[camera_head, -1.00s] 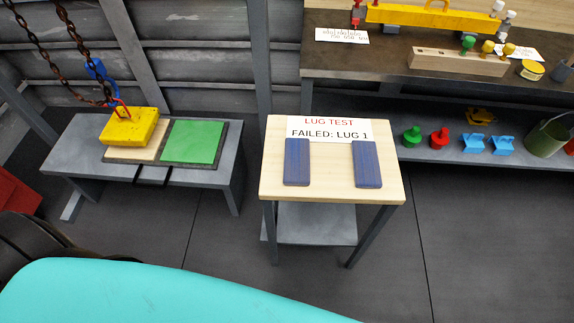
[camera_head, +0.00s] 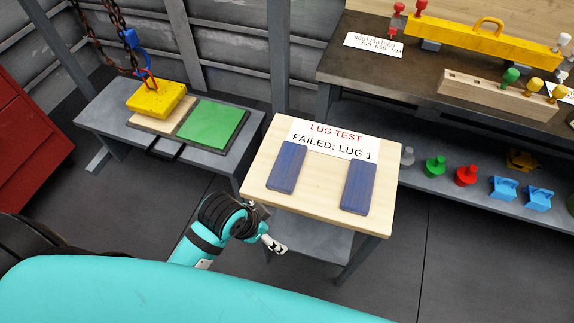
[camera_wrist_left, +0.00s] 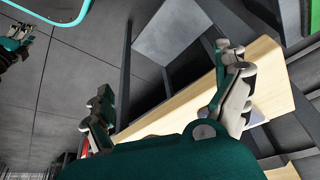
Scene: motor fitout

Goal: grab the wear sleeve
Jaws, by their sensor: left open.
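I cannot tell which item is the wear sleeve; none in view is clearly one. My left gripper (camera_head: 273,244) is low beside the front left edge of the small wooden-topped table (camera_head: 322,203). In the left wrist view, my left gripper (camera_wrist_left: 167,98) has its fingers spread with nothing held between them, and the pale table edge (camera_wrist_left: 186,93) shows behind them. What looks like my right gripper (camera_wrist_left: 22,38) shows small at the upper left of that view; its opening is unclear.
Two blue blocks (camera_head: 286,167) (camera_head: 358,187) and a lug test sign (camera_head: 333,140) lie on the small table. A yellow block (camera_head: 157,99) hangs from chains over the left bench. Coloured parts stand on the right shelf (camera_head: 466,176). Open floor lies at front right.

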